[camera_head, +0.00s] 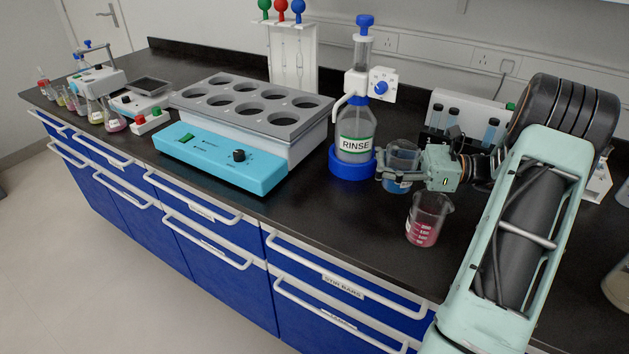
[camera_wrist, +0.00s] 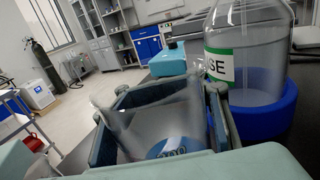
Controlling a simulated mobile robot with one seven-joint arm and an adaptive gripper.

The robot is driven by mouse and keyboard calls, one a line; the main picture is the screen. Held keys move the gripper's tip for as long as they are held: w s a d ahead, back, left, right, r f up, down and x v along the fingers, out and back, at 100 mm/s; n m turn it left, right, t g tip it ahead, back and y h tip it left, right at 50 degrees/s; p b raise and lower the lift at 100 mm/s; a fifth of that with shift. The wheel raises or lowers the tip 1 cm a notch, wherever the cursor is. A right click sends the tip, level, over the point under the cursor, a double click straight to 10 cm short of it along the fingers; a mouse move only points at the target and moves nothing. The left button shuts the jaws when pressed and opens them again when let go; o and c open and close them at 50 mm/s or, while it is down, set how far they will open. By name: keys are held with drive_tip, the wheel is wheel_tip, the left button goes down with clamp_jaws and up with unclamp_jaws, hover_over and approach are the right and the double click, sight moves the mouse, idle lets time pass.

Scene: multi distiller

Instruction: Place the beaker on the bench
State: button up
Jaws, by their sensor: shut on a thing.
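A clear glass beaker (camera_head: 404,155) with blue liquid is between the fingers of my gripper (camera_head: 388,174), just right of the rinse bottle. My gripper is shut on it. In the wrist view the beaker (camera_wrist: 160,122) sits between the two fingers, with blue at its bottom and a white marking. It looks roughly upright in the head view. The fingers hide part of it, and I cannot tell whether its base touches the black bench (camera_head: 345,222). A second beaker (camera_head: 428,222) with pink liquid stands on the bench in front of my gripper.
The rinse bottle (camera_head: 354,130) stands in a blue base close to the held beaker. A water bath (camera_head: 245,130) with round holes is farther left. A rack of tubes (camera_head: 462,125) stands behind my gripper. The bench front between bath and pink beaker is clear.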

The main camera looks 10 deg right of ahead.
drive_tip(key=b+x, duration=0.1)
drive_tip(key=x, duration=1.4)
drive_tip(key=shift+f+b, duration=0.65)
drive_tip(key=shift+f, duration=1.1)
drive_tip(key=shift+f, duration=0.1)
drive_tip(key=o, duration=1.4)
drive_tip(key=shift+o, duration=0.2)
drive_tip(key=shift+d, duration=0.2)
drive_tip(key=p+v, duration=0.1)
drive_tip(key=v, duration=1)
drive_tip(key=shift+s+d, duration=0.2)
drive_tip(key=shift+d, duration=0.1)
drive_tip(key=shift+p, duration=0.3)
